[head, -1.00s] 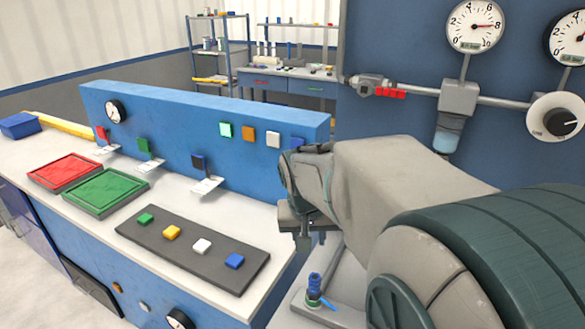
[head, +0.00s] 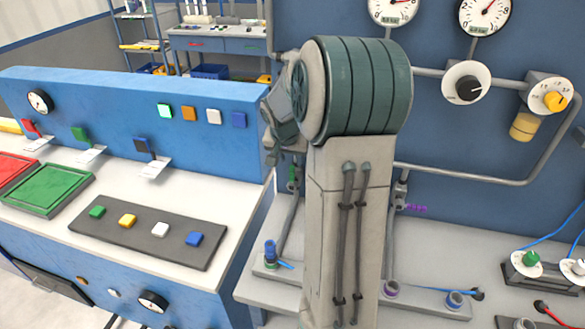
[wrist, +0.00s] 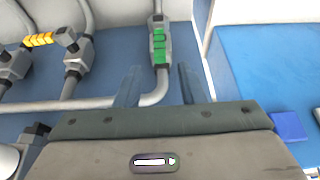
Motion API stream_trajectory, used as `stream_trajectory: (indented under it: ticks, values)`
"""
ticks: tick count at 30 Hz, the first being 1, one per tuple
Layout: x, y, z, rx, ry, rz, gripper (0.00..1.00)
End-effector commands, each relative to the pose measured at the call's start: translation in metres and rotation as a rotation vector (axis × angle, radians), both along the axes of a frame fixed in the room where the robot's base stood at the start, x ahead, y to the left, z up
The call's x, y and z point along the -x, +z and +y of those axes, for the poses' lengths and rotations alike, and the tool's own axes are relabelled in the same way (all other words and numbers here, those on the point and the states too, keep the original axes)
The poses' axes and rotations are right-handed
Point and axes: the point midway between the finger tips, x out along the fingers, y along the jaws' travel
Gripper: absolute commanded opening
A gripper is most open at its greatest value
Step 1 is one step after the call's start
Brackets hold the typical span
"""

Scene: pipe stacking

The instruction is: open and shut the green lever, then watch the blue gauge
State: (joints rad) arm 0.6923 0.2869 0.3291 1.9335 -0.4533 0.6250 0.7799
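A green handle (wrist: 160,45) lies along a grey valve on a vertical pipe in the wrist view. A small green part on a pipe (head: 292,174), left of my arm in the head view, may be the same one. A green lever (head: 79,133) also stands on the blue console. My gripper (wrist: 158,86) is open, its two fingers apart and pointing toward the pipe below the green handle, with nothing held. In the head view my arm hides most of it. White-faced gauges show on the wall (head: 485,14) and console (head: 40,101); I see no blue-faced one.
A yellow handle (wrist: 39,40) is on a pipe at left in the wrist view. A blue valve (head: 270,254) stands on the grey bench, and a purple handle (head: 417,209) is right of my arm. The blue console (head: 230,98) carries several coloured buttons.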

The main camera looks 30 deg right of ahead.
Motion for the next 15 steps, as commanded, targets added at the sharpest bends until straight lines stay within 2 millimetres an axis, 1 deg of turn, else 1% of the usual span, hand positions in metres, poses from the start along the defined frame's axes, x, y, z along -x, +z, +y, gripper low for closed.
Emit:
stream_trajectory:
  ticks: [1, 3, 7, 12, 15]
  values:
    - [-0.002, -0.01, -0.003, -0.002, 0.0, 0.003, 0.35]
    - [-0.005, -0.022, -0.006, -0.003, 0.001, 0.003, 0.35]
    - [-0.011, -0.042, -0.012, -0.003, 0.001, 0.003, 0.35]
    - [-0.016, -0.059, -0.018, 0.0, 0.001, 0.001, 0.35]
    - [-0.018, -0.064, -0.019, 0.0, 0.001, 0.0, 0.35]
